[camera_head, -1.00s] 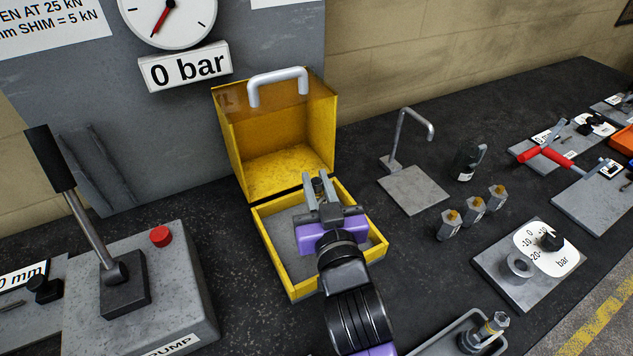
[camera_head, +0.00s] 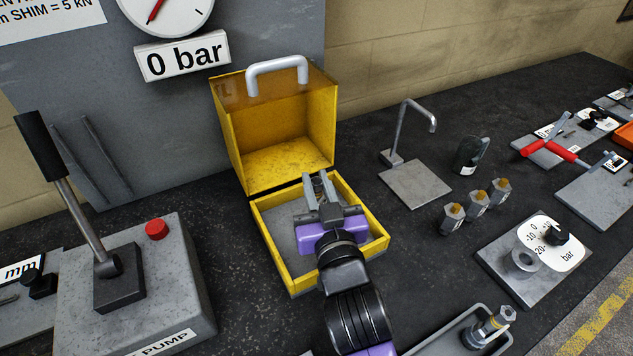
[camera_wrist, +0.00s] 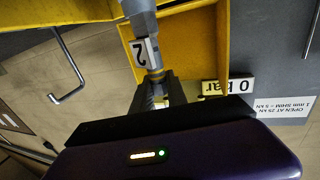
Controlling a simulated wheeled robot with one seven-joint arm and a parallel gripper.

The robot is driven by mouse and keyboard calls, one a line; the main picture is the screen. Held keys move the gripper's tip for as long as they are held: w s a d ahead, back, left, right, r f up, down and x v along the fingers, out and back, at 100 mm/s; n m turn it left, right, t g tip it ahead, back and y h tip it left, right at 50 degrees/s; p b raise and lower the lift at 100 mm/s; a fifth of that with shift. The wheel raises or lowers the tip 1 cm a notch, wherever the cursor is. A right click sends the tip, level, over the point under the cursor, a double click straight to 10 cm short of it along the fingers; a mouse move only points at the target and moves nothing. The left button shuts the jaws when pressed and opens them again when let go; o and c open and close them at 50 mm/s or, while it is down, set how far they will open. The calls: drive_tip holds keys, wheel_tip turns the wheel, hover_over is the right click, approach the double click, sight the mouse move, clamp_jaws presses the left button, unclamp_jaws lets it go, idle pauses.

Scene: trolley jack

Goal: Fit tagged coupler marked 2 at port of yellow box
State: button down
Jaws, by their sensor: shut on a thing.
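The yellow box (camera_head: 382,242) stands on the dark bench with its lid (camera_head: 227,128) raised behind it. My gripper (camera_head: 317,183) reaches over the box's open top from the front, its fingers pointing to the back. In the wrist view my gripper (camera_wrist: 156,82) is shut on a grey metal coupler. The tagged coupler (camera_wrist: 141,20) carries a white tag with a 2, seen upside down. Yellow walls show on both sides of the coupler there. In the head view the coupler is not clearly distinguishable between the fingers. I cannot make out the port or whether the coupler touches it.
A pump block (camera_head: 150,290) with lever stands left. A hooked stand (camera_head: 415,185), black bottle (camera_head: 470,155) and three hex fittings (camera_head: 477,205) stand right. A dial plate (camera_head: 535,260) and a tray (camera_head: 440,335) holding a metal fitting lie front right. Bare bench lies between pump and box.

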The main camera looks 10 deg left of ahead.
drive_tip(key=shift+f, duration=0.25)
drive_tip(key=c, duration=1.2)
unclamp_jaws()
drive_tip(key=shift+c, duration=0.2)
drive_tip(key=b+v, duration=0.1)
drive_tip(key=v, duration=0.6)
drive_tip(key=shift+s+d+b, duration=0.15)
drive_tip(key=shift+s+b, duration=0.2)
drive_tip(key=shift+s, duration=0.05)
